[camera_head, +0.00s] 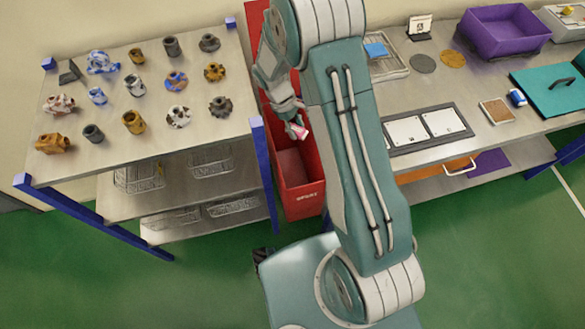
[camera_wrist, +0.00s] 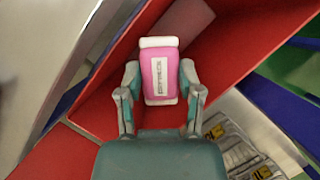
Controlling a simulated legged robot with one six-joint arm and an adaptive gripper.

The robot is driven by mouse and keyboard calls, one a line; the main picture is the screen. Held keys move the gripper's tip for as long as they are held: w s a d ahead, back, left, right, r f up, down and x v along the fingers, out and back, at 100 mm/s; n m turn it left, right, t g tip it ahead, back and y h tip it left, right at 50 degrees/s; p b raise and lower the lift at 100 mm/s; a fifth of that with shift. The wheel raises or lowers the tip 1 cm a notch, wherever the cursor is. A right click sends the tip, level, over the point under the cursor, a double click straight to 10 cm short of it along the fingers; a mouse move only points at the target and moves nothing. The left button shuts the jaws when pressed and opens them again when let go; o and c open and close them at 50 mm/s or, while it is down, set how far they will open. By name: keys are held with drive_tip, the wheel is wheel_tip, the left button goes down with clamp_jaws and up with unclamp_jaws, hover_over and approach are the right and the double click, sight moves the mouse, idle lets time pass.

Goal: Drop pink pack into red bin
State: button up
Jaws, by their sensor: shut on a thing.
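The pink pack (camera_wrist: 160,77) has white ends and a white label, and sits between the two fingers of my gripper (camera_wrist: 162,85) in the wrist view. In the head view the pack (camera_head: 299,131) is small and partly hidden by my gripper (camera_head: 296,122). The gripper is shut on it. The red bin (camera_head: 304,199) is tall and stands between the two tables, with my arm hiding part of its right side. The gripper holds the pack over the bin's opening. In the wrist view red bin walls (camera_wrist: 228,30) surround the pack.
A left table (camera_head: 95,145) holds several metal parts, with wire baskets (camera_head: 210,160) on a shelf below. A right bench (camera_head: 485,140) carries a purple bin (camera_head: 503,32), a teal board (camera_head: 550,90) and white plates (camera_head: 425,128). Blue table legs stand close to the red bin.

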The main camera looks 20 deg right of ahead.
drive_tip(key=shift+f, duration=0.45)
drive_tip(key=o, duration=1)
drive_tip(key=shift+r, duration=0.1)
drive_tip(key=v, duration=1.1)
drive_tip(key=shift+w+a+r, duration=0.2)
drive_tip(key=shift+r, duration=0.1)
drive_tip(key=shift+r, duration=0.1)
